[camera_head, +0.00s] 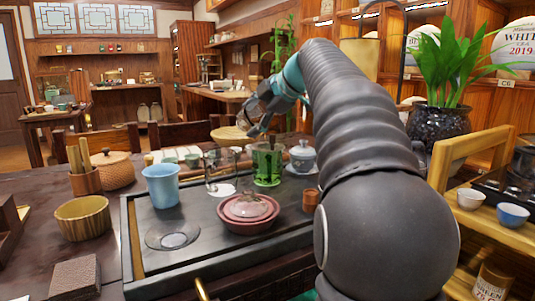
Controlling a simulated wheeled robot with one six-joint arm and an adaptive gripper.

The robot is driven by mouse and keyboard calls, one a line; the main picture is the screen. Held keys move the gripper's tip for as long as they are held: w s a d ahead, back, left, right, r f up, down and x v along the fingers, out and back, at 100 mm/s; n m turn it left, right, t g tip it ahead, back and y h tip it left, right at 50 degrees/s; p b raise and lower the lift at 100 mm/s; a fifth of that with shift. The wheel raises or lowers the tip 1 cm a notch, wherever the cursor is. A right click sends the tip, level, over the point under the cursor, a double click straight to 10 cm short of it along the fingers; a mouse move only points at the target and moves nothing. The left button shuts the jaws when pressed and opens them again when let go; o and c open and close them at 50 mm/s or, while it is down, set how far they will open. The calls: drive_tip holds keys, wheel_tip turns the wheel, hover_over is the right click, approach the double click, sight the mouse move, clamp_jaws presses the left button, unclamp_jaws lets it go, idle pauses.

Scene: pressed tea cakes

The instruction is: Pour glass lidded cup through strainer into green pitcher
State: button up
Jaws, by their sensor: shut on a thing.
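The green pitcher (267,165) is a see-through green vessel standing upright on the dark tea tray (130,250), right of the middle. My gripper (248,121) is above the tray, up and to the left of the green pitcher. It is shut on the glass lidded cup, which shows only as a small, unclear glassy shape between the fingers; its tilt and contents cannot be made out. I cannot clearly make out the strainer; the top of the green pitcher is too small to tell.
A clear glass vessel (220,172) stands left of the green pitcher. A white lidded cup (302,157) stands right of it, beside my arm. A red lidded pot (248,212) is in front, a blue cup (161,186) to the left. My arm hides the right side.

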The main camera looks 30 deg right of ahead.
drive_tip(key=shift+f+b, duration=0.25)
drive_tip(key=shift+b, duration=0.5)
drive_tip(key=shift+s+d+f+t+y+b, duration=0.15)
drive_tip(key=shift+f+t+y+b, duration=0.3)
drive_tip(key=shift+b, duration=0.45)
drive_tip(key=shift+r+t, duration=0.45)
drive_tip(key=shift+r, duration=0.35)
drive_tip(key=shift+r+y+b, duration=0.1)
drive_tip(key=shift+y+b, duration=0.15)
drive_tip(key=shift+b, duration=0.1)
drive_tip(key=shift+r, duration=0.1)
